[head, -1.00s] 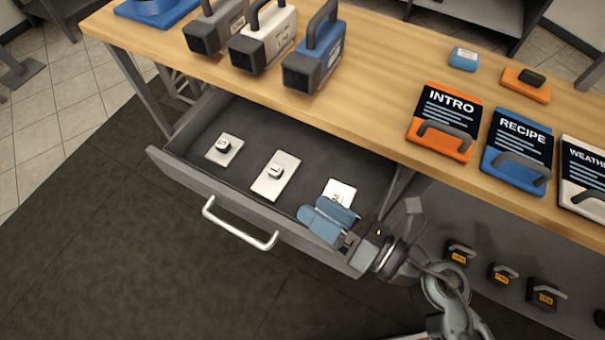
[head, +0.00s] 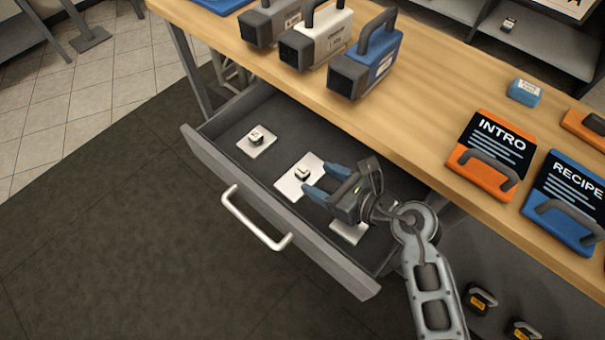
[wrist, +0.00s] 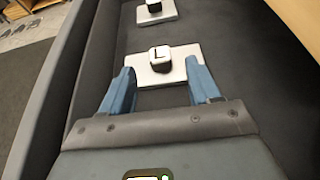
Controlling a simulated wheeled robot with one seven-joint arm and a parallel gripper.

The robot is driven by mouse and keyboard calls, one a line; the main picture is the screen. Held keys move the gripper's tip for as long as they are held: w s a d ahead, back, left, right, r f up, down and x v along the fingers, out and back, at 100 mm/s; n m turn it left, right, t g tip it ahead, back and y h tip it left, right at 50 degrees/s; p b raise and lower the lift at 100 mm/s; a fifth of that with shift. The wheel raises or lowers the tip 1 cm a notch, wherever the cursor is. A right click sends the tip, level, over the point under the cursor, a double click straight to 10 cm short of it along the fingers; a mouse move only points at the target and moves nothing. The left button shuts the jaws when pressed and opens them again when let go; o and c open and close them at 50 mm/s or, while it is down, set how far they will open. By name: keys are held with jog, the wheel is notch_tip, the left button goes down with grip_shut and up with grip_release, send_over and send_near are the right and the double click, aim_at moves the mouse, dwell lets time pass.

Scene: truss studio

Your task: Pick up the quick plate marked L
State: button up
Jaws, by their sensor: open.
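The quick plate marked L (head: 291,187) is a white rectangular plate with a small knob on top, lying flat in the middle of the open drawer. In the wrist view the plate (wrist: 180,73) shows the black letter L on its knob (wrist: 160,58). My gripper (head: 321,180) is open, with its two blue fingers pointing at the plate from the right. In the wrist view my gripper (wrist: 158,88) has its fingertips on either side of the plate's near part, with the knob ahead between them. Nothing is held. Whether the fingers touch the plate I cannot tell.
The drawer (head: 217,174) has raised walls around the plates. A plate marked S (head: 264,148) lies to the left, and another white plate (head: 350,231) lies partly under my gripper. The wooden tabletop (head: 420,105) overhangs the drawer's back, with several cases and boards on it.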

aim_at(305, 172)
jog(key=x, duration=0.4)
jog(key=shift+w+a+f, duration=0.1)
jog(key=shift+w+a, duration=0.15)
jog(key=shift+a, duration=0.05)
jog(key=shift+c, duration=0.3)
jog(key=c, duration=1.1)
